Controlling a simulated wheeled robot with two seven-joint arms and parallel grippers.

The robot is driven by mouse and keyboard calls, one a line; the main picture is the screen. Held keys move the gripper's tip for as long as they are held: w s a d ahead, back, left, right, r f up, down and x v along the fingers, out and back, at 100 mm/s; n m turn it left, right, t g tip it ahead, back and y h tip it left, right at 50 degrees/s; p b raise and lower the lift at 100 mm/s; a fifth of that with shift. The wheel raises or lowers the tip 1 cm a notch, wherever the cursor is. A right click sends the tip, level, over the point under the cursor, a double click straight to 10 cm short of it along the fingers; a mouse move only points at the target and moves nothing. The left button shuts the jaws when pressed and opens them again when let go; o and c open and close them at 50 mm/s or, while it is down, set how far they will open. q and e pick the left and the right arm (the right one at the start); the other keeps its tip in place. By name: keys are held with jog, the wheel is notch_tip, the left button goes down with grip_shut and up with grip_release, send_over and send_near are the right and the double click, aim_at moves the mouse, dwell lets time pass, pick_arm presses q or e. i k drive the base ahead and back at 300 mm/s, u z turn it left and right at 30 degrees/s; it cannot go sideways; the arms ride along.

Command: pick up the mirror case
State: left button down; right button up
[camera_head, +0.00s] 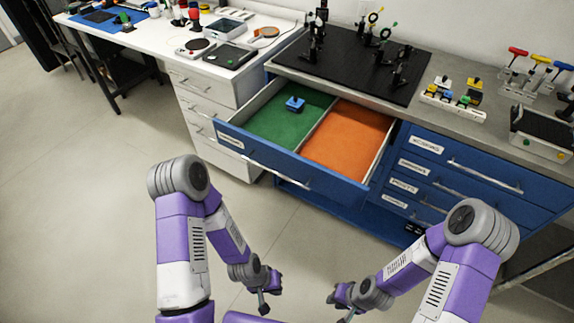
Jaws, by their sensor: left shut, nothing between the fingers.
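A small blue case-like object (294,103), which may be the mirror case, lies in the green-lined left compartment (262,132) of an open blue drawer (290,170). It rests near the back of that compartment and nothing touches it. My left gripper (264,306) is shut and empty, low in front of the drawer and well apart from it. My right gripper (340,302) is also low in front of the drawer, to the right of the left one. Its fingers are too small to tell whether they are open.
The drawer's orange-lined right compartment (348,140) looks empty. Above it, a grey bench holds a black optical board (350,62) with several mounts, and a white block (452,102) with coloured parts. A white table (140,36) stands left. The floor before the drawer is clear.

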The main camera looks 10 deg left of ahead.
aim_at(440, 90)
jog(key=z, duration=1.5)
jog(key=i, duration=1.05)
jog(key=u, duration=0.1)
